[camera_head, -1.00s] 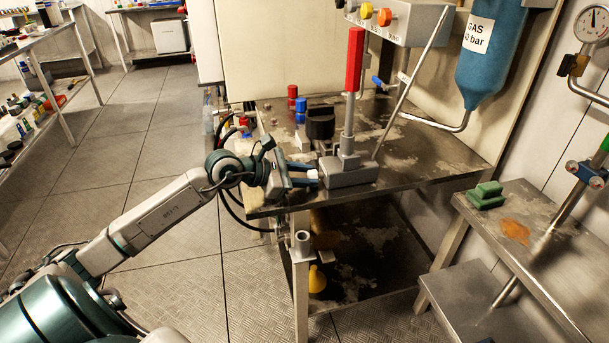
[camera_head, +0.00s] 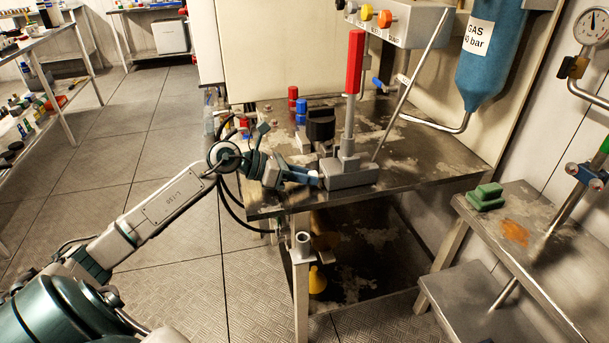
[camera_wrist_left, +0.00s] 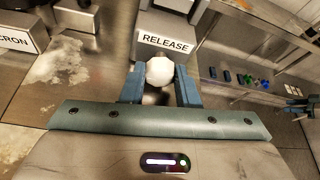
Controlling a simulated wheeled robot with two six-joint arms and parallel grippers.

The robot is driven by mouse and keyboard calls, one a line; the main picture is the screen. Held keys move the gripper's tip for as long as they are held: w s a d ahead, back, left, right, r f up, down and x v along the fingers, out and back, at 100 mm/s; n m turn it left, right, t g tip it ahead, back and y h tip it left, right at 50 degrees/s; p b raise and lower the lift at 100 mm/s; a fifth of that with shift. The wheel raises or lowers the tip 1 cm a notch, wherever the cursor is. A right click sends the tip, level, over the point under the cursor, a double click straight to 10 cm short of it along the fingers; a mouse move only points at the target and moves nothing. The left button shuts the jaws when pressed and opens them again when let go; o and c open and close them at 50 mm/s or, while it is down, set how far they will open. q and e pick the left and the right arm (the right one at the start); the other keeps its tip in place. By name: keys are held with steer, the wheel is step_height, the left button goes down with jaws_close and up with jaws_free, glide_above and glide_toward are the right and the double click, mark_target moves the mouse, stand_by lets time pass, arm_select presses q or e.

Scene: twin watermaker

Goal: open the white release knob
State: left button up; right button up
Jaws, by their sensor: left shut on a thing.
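The white release knob (camera_wrist_left: 159,71) shows in the left wrist view in front of a grey block (camera_wrist_left: 165,44) labelled RELEASE. My left gripper (camera_wrist_left: 160,88) has its blue fingers on both sides of the knob and is shut on it. A red-handled lever (camera_head: 354,62) stands upright on that block.
The block sits on a worn metal bench (camera_head: 440,160). Red (camera_head: 292,92) and blue (camera_head: 300,112) caps and a black cylinder (camera_head: 320,123) stand behind my left gripper. A blue gas bottle (camera_head: 490,60) hangs at the right. Floor at the left is clear.

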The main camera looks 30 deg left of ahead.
steer(key=shift+s+f, duration=0.1)
steer(key=shift+s, duration=0.15)
stand_by(0.3)
arm_select(q)
steer(key=o, duration=0.7)
